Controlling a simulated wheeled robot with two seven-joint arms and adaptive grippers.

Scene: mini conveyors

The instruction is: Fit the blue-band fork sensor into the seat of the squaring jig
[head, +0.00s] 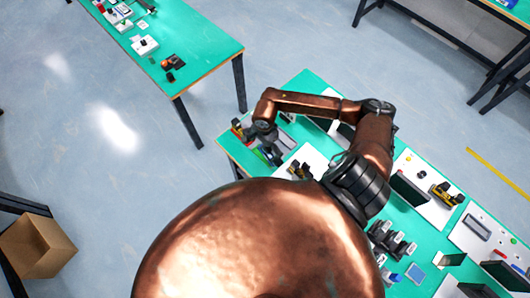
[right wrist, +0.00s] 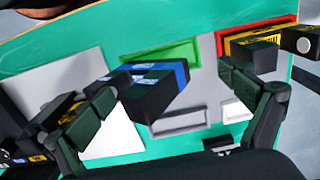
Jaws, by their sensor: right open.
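In the right wrist view the blue-band fork sensor (right wrist: 155,92), a black block with a blue band, lies between the spread fingers of my right gripper (right wrist: 166,86). The fingers are open, with a gap visible on the right; whether the left finger touches it I cannot tell. It is beside a green-edged area (right wrist: 165,52) on a grey plate (right wrist: 203,98). In the head view my right gripper (head: 271,153) is low over the near table's left end and mostly hides the sensor. I cannot single out the squaring jig's seat. My left gripper is not in view.
A yellow-labelled black sensor (right wrist: 255,47) is by a red-edged area to the right. A white plate (right wrist: 110,137) lies close to the left finger. In the head view a white board (head: 425,205) and several other parts crowd the table's right side.

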